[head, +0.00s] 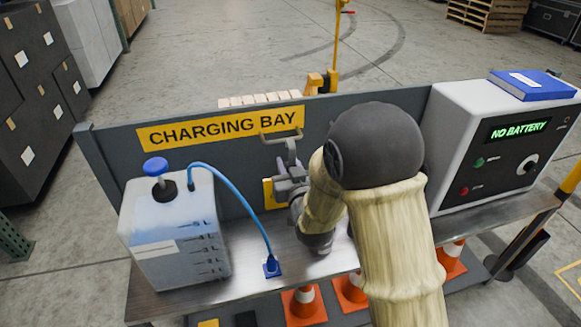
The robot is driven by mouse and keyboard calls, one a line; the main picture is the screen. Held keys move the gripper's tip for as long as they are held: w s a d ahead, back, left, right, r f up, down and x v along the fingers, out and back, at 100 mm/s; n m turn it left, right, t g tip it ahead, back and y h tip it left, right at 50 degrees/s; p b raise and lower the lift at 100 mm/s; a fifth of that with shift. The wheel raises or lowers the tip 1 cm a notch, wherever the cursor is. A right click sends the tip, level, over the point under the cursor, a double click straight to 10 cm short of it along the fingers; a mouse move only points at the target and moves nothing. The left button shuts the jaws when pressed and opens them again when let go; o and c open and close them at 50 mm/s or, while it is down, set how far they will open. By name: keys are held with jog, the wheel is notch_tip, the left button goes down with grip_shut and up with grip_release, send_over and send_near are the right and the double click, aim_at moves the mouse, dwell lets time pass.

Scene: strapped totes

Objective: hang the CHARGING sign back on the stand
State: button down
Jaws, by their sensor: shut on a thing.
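My gripper (287,182) is in front of the bay's back panel, above the metal bench. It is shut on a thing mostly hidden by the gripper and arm. A small yellow piece (267,192) shows just left of the jaws, and a tan wire loop (281,134) with a grey part below it rises above them. I cannot tell whether these belong to one sign, and no lettering shows on the yellow piece. A yellow CHARGING BAY sign (220,128) lies flat against the back panel. A yellow post (337,50) with a red-tipped arm stands behind the panel; I cannot tell whether it is the stand.
On the bench (240,285) are a translucent jug (175,235) with a blue cap and hose at left, and a charger (500,150) reading NO BATTERY at right, with a blue binder (532,85) on top. Orange cones (303,305) stand below. Dark cartons (40,100) stand far left.

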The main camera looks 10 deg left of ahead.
aim_at(279, 150)
jog(key=shift+w+a+f, duration=0.5)
jog(key=shift+w, duration=0.55)
jog(key=shift+w+a+f, duration=0.5)
jog(key=shift+w+a, duration=0.05)
jog(key=shift+w, duration=0.55)
jog(key=shift+w+a+f, duration=0.5)
jog(key=shift+w, duration=0.55)
jog(key=c, duration=1.1)
grip_release()
jog(key=shift+s, duration=0.1)
jog(key=p+v, duration=0.1)
jog(key=v, duration=1.3)
jog(key=shift+s+r+p, duration=0.25)
jog(key=shift+p, duration=0.15)
jog(key=p, duration=0.3)
jog(key=shift+s+d+p, duration=0.25)
jog(key=shift+s+p, duration=0.05)
